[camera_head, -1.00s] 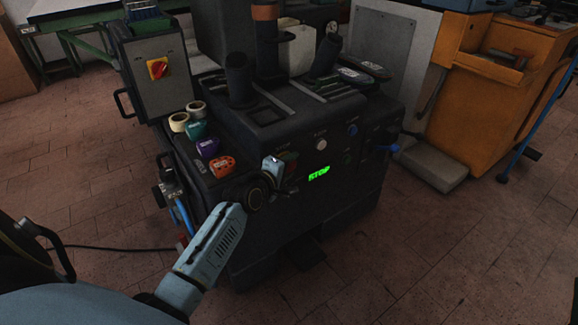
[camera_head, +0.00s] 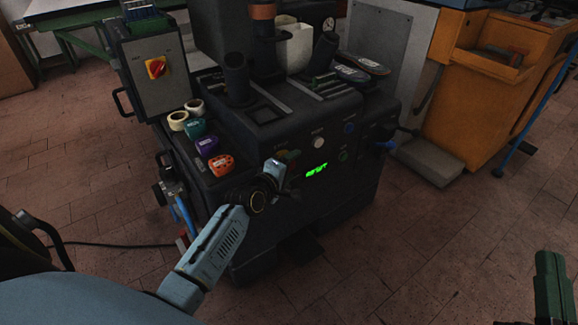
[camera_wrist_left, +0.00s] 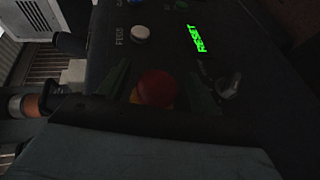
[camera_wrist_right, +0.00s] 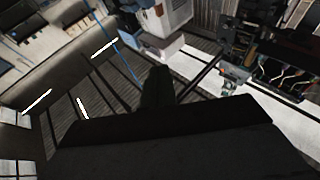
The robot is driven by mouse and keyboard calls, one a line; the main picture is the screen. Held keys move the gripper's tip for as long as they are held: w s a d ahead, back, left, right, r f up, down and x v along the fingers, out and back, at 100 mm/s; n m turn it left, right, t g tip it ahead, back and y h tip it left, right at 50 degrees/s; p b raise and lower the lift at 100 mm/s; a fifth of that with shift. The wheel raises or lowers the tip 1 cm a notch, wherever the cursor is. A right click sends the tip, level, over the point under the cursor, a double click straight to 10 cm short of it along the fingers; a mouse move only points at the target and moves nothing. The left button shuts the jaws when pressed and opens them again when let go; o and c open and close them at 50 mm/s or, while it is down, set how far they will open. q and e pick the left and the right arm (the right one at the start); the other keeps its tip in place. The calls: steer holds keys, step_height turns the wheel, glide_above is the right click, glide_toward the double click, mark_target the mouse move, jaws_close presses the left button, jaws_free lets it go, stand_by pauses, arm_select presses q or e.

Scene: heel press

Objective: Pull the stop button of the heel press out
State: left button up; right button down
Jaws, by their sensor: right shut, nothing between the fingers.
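The heel press (camera_head: 300,215) is a dark machine in the middle of the head view. Its red stop button (camera_wrist_left: 155,88) shows in the left wrist view, on the front panel. The fingers of my left gripper (camera_wrist_left: 156,88) stand apart on both sides of the button, with dark gaps beside it. In the head view my left gripper (camera_head: 281,167) is at the panel and mostly hides the button. The press display (camera_head: 317,170) reads RESET in green. My right gripper (camera_head: 553,288) is at the lower right edge, shut and empty, away from the press.
Several tape rolls (camera_head: 178,121) and coloured items lie on the press's left shelf. A grey switch box (camera_head: 150,95) stands behind them.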

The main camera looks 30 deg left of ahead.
arm_select(q)
steer(key=shift+a, duration=0.15)
arm_select(e)
step_height(320, 180, down, 12)
steer(key=d+g+h+p, duration=0.3)
steer(key=g, duration=0.5)
arm_select(q)
steer(key=p+v, duration=0.2)
steer(key=v, duration=1.1)
steer(key=shift+s+p, duration=0.2)
steer(key=shift+p, duration=0.2)
arm_select(e)
steer(key=s+d+f+g+h, duration=0.2)
steer(key=s+d+f+g, duration=0.1)
steer(key=s+f+g, duration=0.4)
steer(key=shift+s+d+m, duration=0.35)
steer(key=shift+s+m, duration=0.05)
steer(key=shift+s, duration=0.95)
